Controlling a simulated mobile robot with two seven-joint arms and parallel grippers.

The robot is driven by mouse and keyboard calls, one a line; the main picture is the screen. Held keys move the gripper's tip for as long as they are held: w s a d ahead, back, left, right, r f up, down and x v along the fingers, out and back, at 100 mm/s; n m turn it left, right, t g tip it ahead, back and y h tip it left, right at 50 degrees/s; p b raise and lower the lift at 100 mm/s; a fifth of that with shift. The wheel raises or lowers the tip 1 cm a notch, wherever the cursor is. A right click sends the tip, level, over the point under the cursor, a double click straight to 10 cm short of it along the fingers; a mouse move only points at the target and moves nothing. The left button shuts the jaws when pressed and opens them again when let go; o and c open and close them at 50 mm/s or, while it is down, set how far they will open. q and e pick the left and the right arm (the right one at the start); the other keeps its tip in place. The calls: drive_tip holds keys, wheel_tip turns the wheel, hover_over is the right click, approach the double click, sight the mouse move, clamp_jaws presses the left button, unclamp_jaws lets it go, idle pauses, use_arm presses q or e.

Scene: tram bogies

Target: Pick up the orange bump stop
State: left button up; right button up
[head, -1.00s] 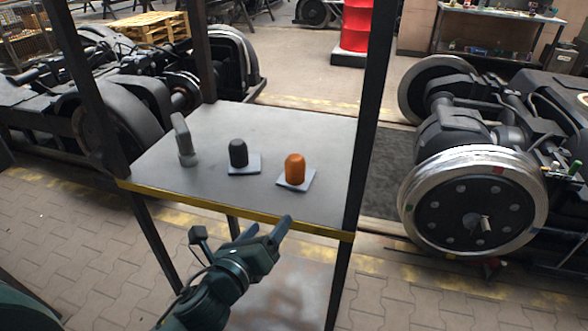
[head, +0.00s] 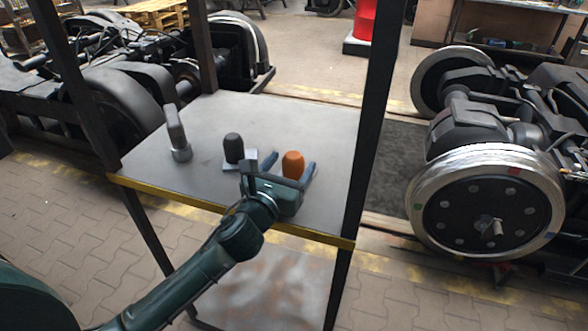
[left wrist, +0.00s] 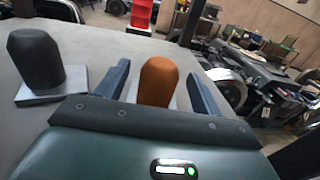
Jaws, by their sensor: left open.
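The orange bump stop (head: 292,164) stands upright on the grey shelf top (head: 215,118). It also shows in the left wrist view (left wrist: 158,82), between the two blue fingers. My left gripper (head: 290,168) is open, with one finger on each side of the bump stop. In the wrist view a gap shows on both sides, so the fingers do not seem to touch it. The gripper body hides the lower part of the bump stop and most of its light base plate. My right gripper is not in view.
A dark bump stop (head: 233,148) on a light plate stands just left of my gripper. A grey upright part (head: 177,134) stands farther left. Dark posts rise at the shelf corners, one (head: 373,110) close on the right. Bogies with wheels (head: 487,212) stand beyond.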

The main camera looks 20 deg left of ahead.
use_arm(q)
drive_tip(key=w, duration=0.4)
drive_tip(key=shift+w+d+f, duration=0.1)
drive_tip(key=shift+w+d, duration=0.1)
drive_tip(key=shift+d, duration=0.1)
drive_tip(key=shift+c, duration=0.4)
